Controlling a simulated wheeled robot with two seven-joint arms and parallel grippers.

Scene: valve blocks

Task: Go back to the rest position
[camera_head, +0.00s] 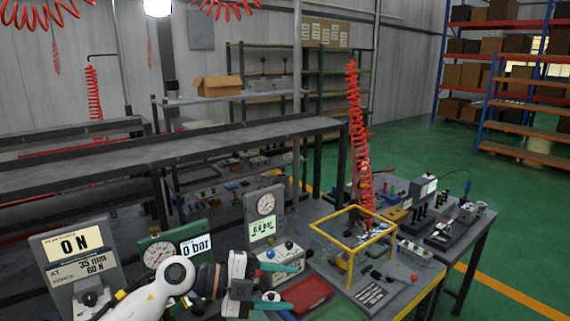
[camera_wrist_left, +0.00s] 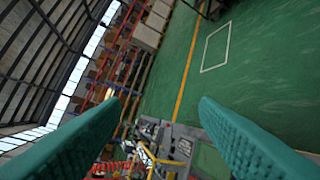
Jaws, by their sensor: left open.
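My left gripper (camera_head: 288,286) shows at the lower middle of the head view, held above the front of the workbench. Its two teal fingers point right and stand apart with nothing between them. In the left wrist view the open fingers (camera_wrist_left: 160,112) frame the green floor and, low in the picture, distant bench equipment. A white valve block (camera_head: 283,254) with coloured knobs is just behind the upper finger. A red tray (camera_head: 306,294) lies right of the fingers. My right gripper is in neither view.
A yellow frame (camera_head: 352,243) stands on the bench to the right, beside a coiled red hose (camera_head: 357,140). Gauge panels stand behind my arm, one reading 0 bar (camera_head: 195,246) and one reading 0 N (camera_head: 73,242). Green floor (camera_head: 420,170) lies open beyond the bench.

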